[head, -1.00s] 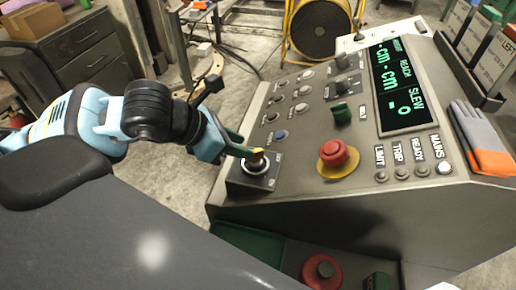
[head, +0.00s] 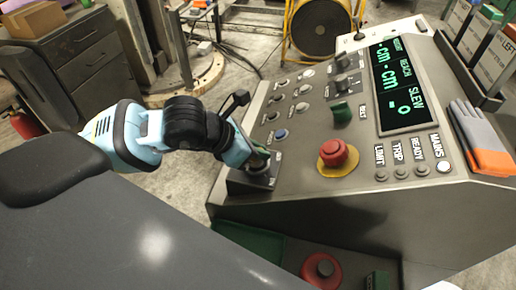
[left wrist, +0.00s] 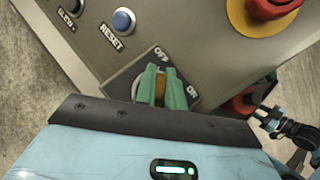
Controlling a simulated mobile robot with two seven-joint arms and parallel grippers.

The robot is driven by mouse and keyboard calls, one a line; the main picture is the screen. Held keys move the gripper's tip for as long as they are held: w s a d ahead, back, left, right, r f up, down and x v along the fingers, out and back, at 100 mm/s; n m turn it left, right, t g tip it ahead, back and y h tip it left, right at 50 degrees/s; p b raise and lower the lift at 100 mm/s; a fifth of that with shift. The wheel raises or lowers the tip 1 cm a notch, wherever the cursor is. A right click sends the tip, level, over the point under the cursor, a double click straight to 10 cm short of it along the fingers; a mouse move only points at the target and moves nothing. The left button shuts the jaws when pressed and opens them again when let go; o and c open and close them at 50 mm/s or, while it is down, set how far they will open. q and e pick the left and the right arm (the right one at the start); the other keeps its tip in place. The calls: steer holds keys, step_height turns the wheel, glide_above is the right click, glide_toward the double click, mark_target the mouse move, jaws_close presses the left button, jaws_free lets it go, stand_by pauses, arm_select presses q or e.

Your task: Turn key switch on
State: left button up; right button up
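The key switch has a dark square plate (head: 238,183) at the near left corner of the sloping console. In the left wrist view its plate (left wrist: 122,80) carries the words OFF at the top and ON at the right. A yellow key (left wrist: 160,89) stands in the switch, in line with OFF. My left gripper (head: 262,162) is down at the switch. In the left wrist view its green fingers (left wrist: 161,86) lie on both sides of the key, with no clear gap between. The fingers hide part of the lock ring.
A red mushroom button (head: 333,153) on a yellow base stands right of the switch. A blue RESET button (head: 281,135) and a green knob (head: 341,111) are farther up. Gloves (head: 478,138) lie at the right edge. Another red button (head: 321,270) sits low in front.

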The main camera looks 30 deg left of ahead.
arm_select(q)
jaws_close()
